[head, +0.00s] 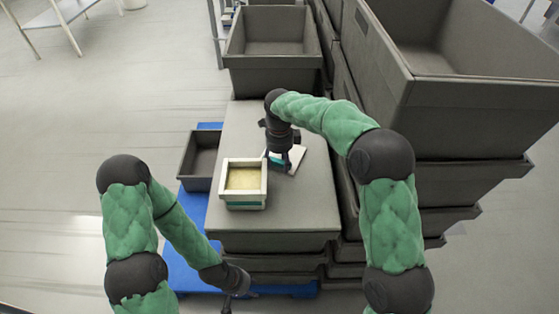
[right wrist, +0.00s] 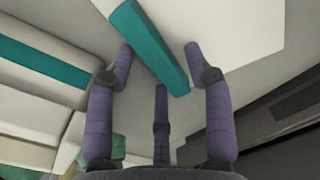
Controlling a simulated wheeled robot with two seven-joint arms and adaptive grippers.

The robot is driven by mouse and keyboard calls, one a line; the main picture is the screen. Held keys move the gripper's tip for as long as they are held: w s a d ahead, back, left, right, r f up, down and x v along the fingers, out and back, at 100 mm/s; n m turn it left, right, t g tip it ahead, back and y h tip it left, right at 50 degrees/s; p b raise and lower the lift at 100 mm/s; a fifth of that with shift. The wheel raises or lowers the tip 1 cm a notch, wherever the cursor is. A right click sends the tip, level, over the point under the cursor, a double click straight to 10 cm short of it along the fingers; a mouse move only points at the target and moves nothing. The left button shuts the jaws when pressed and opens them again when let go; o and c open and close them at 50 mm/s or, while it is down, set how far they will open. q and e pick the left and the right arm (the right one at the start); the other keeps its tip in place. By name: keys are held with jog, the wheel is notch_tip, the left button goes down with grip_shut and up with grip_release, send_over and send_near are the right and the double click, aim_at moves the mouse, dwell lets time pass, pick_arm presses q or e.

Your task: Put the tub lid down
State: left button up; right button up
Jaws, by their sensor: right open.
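The tub lid (head: 297,157) is a white square with a teal edge, and it appears to lie on the grey crate top just right of the tub. The tub (head: 246,204) is white with a teal band, uncovered, and filled with something pale yellow. My right gripper (head: 283,166) is at the lid's near left side and partly hides it. In the right wrist view its fingers are open, with the lid's teal edge (right wrist: 150,47) by the fingertips; contact is unclear. My left gripper (head: 232,299) is low at the picture's bottom edge, away from both, its fingers too small to read.
A small dark crate (head: 188,180) sits left of the tub on a lower level, above a blue base (head: 195,222). A grey bin (head: 232,60) stands behind, and tall stacked bins (head: 455,105) rise at right. The crate top's near part (head: 290,215) is clear.

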jog(key=shift+r, duration=0.15)
pick_arm(q)
notch_tip(320, 180, up, 5)
jog(key=p, duration=0.5)
jog(key=shift+r, duration=0.2)
pick_arm(e)
notch_tip(320, 180, up, 12)
dwell(0.7)
